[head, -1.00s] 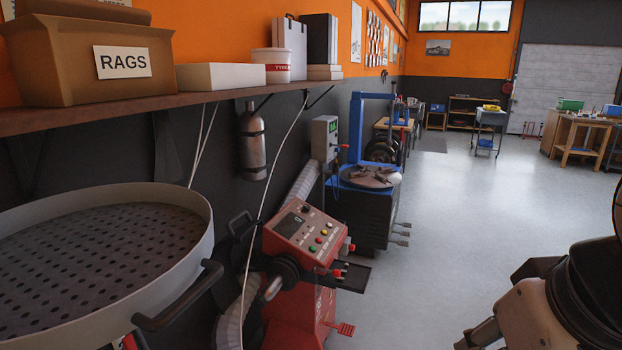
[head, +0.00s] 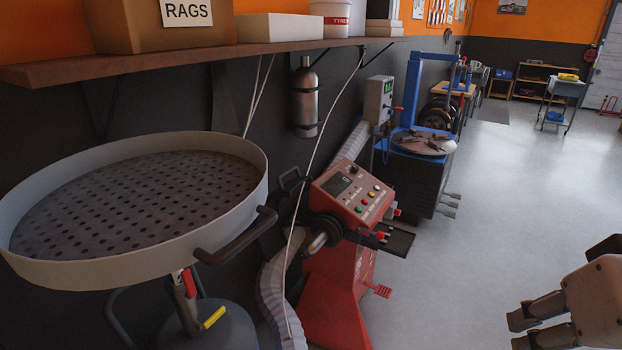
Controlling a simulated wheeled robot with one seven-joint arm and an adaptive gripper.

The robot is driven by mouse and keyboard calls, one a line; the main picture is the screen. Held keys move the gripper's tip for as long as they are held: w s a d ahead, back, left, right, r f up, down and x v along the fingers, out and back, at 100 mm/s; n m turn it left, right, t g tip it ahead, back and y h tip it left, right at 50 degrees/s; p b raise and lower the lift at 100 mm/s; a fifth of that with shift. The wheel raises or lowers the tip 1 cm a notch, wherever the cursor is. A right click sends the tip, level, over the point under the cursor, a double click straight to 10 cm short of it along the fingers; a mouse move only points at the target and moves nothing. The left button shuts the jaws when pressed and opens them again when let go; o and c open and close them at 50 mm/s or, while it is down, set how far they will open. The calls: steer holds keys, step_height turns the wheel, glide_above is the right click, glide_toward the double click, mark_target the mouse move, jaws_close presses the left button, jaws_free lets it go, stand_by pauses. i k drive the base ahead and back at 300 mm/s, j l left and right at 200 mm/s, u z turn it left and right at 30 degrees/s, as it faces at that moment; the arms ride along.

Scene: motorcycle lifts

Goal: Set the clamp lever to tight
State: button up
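A round drain pan (head: 150,262) with a perforated dark plate stands at the left on a grey tank (head: 222,338). Under the pan, at its column, are a small red lever (head: 189,282) and a yellow lever (head: 214,318). Either may be the clamp lever; I cannot tell which, nor its setting. My gripper (head: 517,331) shows partly at the lower right edge, with jointed, finger-like parts pointing left. It is well apart from the pan and both levers, over the floor. Its opening is not clear, and I see nothing held in it.
A red machine (head: 345,270) with a button panel stands right of the pan, a ribbed hose beside it. A blue-posted tyre changer (head: 415,165) is behind it. A shelf (head: 200,62) with a RAGS box (head: 160,25) overhangs the pan. Open floor (head: 500,210) lies at the right.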

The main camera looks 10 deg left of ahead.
mark_target(192, 293)
steer(key=u, duration=0.4)
steer(key=j+u, duration=0.15)
steer(key=u, duration=0.7)
steer(key=k+j+z, duration=0.2)
steer(key=k+j, duration=0.4)
steer(key=k, duration=0.1)
